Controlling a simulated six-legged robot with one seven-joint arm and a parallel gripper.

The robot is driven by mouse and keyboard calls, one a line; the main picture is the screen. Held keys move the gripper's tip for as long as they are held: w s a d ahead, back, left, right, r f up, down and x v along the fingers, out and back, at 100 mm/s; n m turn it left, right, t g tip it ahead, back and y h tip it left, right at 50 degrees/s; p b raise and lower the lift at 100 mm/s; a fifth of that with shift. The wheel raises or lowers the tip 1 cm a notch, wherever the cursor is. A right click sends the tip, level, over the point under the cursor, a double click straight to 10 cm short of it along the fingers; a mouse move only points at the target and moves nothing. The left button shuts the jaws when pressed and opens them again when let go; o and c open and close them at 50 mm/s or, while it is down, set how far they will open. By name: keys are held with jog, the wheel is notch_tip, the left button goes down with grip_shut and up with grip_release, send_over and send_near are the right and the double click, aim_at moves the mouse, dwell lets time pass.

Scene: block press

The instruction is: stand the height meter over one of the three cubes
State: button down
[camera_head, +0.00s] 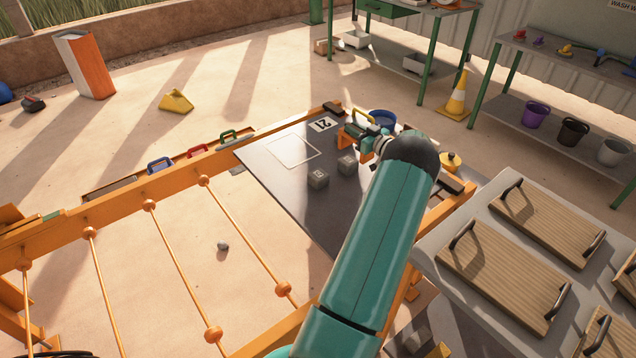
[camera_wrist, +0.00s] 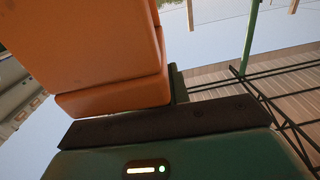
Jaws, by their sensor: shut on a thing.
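Two grey cubes stand apart on the dark table plate (camera_head: 285,178), a left cube (camera_head: 318,178) and a right cube (camera_head: 347,165). A third cube is not clearly visible and may be hidden by my arm. My gripper (camera_head: 358,138) is shut on an orange piece (camera_head: 344,140), seemingly the height meter, beyond the right cube near the plate's far side. Whether it touches the plate is unclear. In the wrist view the orange piece (camera_wrist: 90,50) fills the upper left, close to the camera. Its lower end and any cube under it do not show there.
A white outlined square (camera_head: 293,152) and a number card (camera_head: 323,124) lie on the plate, left of my gripper. Coloured handles line the orange frame (camera_head: 170,183). A blue bucket (camera_head: 382,118) and a yellow-topped thing (camera_head: 450,161) are near my arm. The left plate area is clear.

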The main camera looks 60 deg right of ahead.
jog(key=shift+w+a+f, duration=1.2)
jog(key=shift+w+f, duration=0.75)
jog(key=shift+f, duration=0.2)
jog(key=shift+w+a+f, duration=1.2)
jog(key=shift+w+f, duration=0.7)
jog(key=shift+f, duration=0.25)
jog(key=shift+w+a+f, duration=1.2)
jog(key=shift+w+f, duration=0.75)
jog(key=shift+f, duration=0.2)
jog(key=shift+f, duration=0.2)
jog(key=c, duration=1.3)
grip_release()
jog(key=shift+s+r, duration=0.15)
jog(key=shift+s, duration=0.05)
jog(key=v, duration=1.1)
jog(key=shift+s+a, duration=0.2)
jog(key=shift+s, duration=0.15)
